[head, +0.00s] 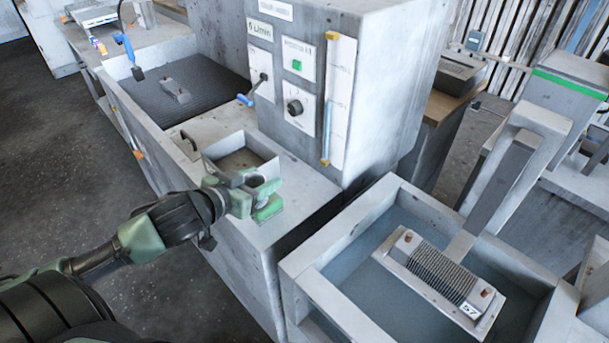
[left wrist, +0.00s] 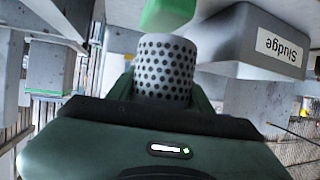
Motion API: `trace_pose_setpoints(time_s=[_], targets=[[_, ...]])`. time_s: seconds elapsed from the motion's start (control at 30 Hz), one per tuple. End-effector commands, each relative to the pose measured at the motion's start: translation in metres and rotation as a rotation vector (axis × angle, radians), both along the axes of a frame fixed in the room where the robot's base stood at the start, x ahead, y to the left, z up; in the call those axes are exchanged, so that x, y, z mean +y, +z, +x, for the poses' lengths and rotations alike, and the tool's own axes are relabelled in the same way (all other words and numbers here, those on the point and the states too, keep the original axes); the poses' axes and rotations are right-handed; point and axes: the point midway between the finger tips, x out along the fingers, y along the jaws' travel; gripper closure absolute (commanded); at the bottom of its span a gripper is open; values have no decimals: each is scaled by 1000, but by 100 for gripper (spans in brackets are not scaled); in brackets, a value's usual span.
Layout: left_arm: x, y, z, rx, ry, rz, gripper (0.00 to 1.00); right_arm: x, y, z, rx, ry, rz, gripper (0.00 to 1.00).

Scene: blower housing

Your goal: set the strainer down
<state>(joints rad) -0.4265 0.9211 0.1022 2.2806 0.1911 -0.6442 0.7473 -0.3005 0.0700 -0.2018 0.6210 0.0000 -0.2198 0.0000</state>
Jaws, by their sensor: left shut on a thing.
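The strainer is a grey cylinder with round holes (left wrist: 165,68), seen close up in the left wrist view. In the head view its dark round opening (head: 256,182) shows at the end of my left arm. My left gripper (head: 254,196) is shut on the strainer, with a finger on each side of it. It is over the front corner of the grey counter, just in front of the sludge tray. A bright green block (left wrist: 167,14) shows close to the strainer in the left wrist view. I cannot tell whether the strainer touches anything beneath it. My right gripper is out of view.
The open sludge tray (head: 276,171) is right behind the gripper; its "Sludge" label (left wrist: 280,46) shows upside down. A tall grey control cabinet (head: 385,90) stands behind. A water basin (head: 322,298) with a ribbed part is at right. A dark mat (head: 215,85) lies at back left.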

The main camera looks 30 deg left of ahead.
Motion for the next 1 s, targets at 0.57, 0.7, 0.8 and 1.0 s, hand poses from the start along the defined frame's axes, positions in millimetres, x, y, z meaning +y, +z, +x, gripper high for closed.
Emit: trace_pose_setpoints(time_s=[0.57,0.7,0.8,1.0], targets=[[-36,4,103,-4,1,-3,95,-10,24,1,0,3,-11,100],[-44,4,127,-3,1,-3,95,-10,30,0,0,2,-11,100],[-44,-16,125,5,1,-1,95,-10,31,0,0,1,-12,100],[-44,-32,126,2,1,-3,95,-10,32,1,-1,1,-12,100]])
